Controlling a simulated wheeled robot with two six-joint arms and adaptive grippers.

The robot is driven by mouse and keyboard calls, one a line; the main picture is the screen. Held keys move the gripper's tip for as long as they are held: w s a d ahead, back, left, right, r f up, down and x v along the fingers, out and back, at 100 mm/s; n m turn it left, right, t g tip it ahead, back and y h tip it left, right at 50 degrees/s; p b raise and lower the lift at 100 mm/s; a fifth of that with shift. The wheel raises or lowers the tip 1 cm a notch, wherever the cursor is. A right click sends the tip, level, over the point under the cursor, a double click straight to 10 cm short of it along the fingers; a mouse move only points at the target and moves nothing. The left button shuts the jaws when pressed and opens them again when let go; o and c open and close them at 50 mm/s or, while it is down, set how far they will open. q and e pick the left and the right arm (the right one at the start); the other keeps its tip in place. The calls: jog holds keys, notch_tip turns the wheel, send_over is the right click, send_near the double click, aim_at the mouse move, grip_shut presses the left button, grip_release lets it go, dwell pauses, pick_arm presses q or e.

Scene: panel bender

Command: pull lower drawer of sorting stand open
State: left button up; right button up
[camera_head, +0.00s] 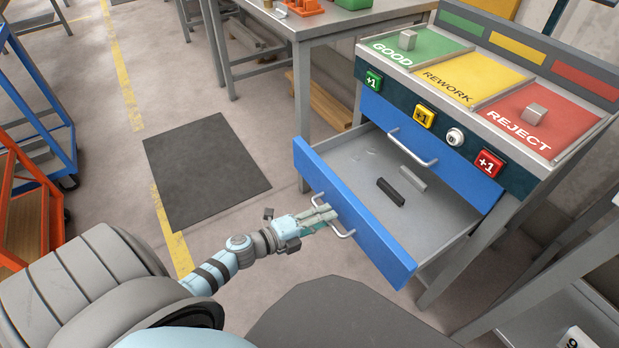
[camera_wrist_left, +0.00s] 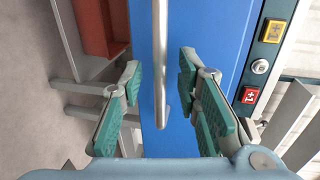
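The sorting stand (camera_head: 365,109) is at the right in the head view. Its blue lower drawer (camera_head: 372,235) is pulled well out, showing its grey inside. The drawer's metal bar handle (camera_head: 347,234) is on the front panel. My left gripper (camera_head: 325,222) is at this handle. In the left wrist view, the handle (camera_wrist_left: 160,50) runs between the spread green-padded fingers of the left gripper (camera_wrist_left: 160,78), with a gap on both sides. The upper drawer (camera_head: 445,168) is shut. My right gripper is not in view.
A dark block (camera_head: 390,192) and a grey block (camera_head: 412,179) lie in the open drawer. Good, rework and reject trays are on top of the stand. A table (camera_head: 300,22) stands behind, a blue cart (camera_head: 38,95) at left. Floor with a dark mat (camera_head: 205,170) is clear.

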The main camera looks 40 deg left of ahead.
pick_arm(q)
jog(key=v, duration=1)
jog(key=shift+s, duration=0.35)
jog(key=shift+a, duration=0.1)
